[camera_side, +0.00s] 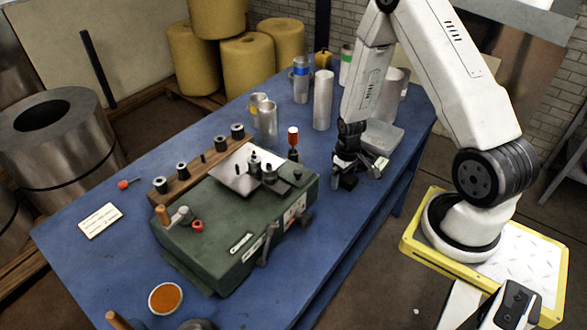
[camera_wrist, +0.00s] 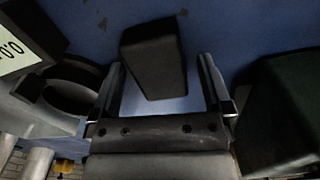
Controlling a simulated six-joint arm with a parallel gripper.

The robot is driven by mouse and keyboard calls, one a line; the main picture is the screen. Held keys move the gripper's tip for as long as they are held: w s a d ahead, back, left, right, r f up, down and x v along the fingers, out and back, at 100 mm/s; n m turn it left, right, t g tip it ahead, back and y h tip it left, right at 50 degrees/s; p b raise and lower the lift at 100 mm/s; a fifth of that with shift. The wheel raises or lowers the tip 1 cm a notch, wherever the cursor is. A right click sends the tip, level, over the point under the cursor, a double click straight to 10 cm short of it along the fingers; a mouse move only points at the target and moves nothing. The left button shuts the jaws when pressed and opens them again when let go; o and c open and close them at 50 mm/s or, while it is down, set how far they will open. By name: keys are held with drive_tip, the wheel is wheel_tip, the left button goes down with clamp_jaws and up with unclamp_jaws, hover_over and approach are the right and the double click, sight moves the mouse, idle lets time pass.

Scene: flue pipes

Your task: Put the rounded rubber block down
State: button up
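The rounded rubber block (camera_wrist: 153,57) is a black block with softened edges. In the wrist view it lies between and just beyond the fingertips of my gripper (camera_wrist: 161,80), with blue tabletop showing between it and the fingers. The fingers stand apart and are not pressed on it. In the side view my gripper (camera_side: 346,162) points down, low over the blue table, right of the green machine. The block (camera_side: 348,182) shows there as a small dark shape under the fingers. It seems to rest on the table, but its underside is hidden.
The green machine (camera_side: 240,235) stands close on the left of my gripper in the side view. Metal cylinders (camera_side: 322,100) stand farther back. The table's right edge is near.

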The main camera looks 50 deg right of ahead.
drive_tip(key=shift+r, duration=0.1)
wheel_tip(320, 180, up, 12)
idle(1.0)
idle(0.5)
drive_tip(key=s+a+r+n+t, duration=0.1)
drive_tip(key=a+r, duration=0.3)
drive_tip(key=a, duration=0.4)
drive_tip(key=s+a+r+t, duration=0.1)
drive_tip(key=a+r, duration=0.3)
drive_tip(key=a, duration=0.5)
drive_tip(key=shift+s+a+n+t, duration=0.2)
drive_tip(key=shift+s+n+t, duration=0.1)
drive_tip(key=shift+s+n, duration=0.1)
drive_tip(key=shift+w+r, duration=0.1)
